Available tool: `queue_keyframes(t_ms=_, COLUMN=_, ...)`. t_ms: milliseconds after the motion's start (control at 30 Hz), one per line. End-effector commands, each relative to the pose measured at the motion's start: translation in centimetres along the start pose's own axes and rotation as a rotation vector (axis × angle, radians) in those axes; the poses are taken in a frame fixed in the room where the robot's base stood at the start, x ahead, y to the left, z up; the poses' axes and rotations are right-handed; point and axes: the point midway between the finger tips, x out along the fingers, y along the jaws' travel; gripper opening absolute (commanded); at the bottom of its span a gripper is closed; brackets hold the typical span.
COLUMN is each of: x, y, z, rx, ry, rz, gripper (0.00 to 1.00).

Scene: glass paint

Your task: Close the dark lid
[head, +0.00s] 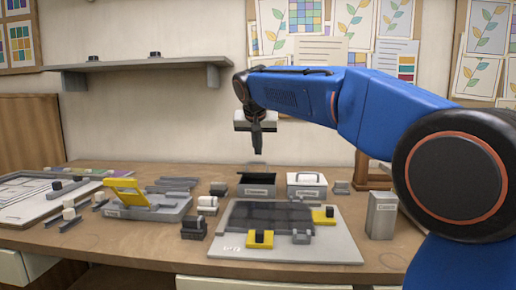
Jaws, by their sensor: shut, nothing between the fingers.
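A small grey box (256,191) with a label on its front stands toward the back of the bench. A dark panel (257,178) shows at its top, which looks like its dark lid raised at the back. The exact angle of the lid and its hinge are too small to tell. My gripper (257,148) points down with its fingers together and empty. It appears above the box in the picture, apart from it.
A white-lidded box (306,190) stands close to the right. A grey case with a raised yellow lid (130,192) is at left. A board with dark panels and yellow clamps (330,250) lies in front. A grey canister (382,215) stands at right. A shelf (140,65) hangs on the wall.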

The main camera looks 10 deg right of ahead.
Motion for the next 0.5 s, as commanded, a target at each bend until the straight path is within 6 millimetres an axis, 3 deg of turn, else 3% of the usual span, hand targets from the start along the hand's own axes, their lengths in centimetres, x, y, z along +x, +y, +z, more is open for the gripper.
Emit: queue_keyframes(t_ms=500, x=0.1, y=0.0, z=3.8, rx=-0.003, ry=0.119, rz=-0.003, gripper=0.00)
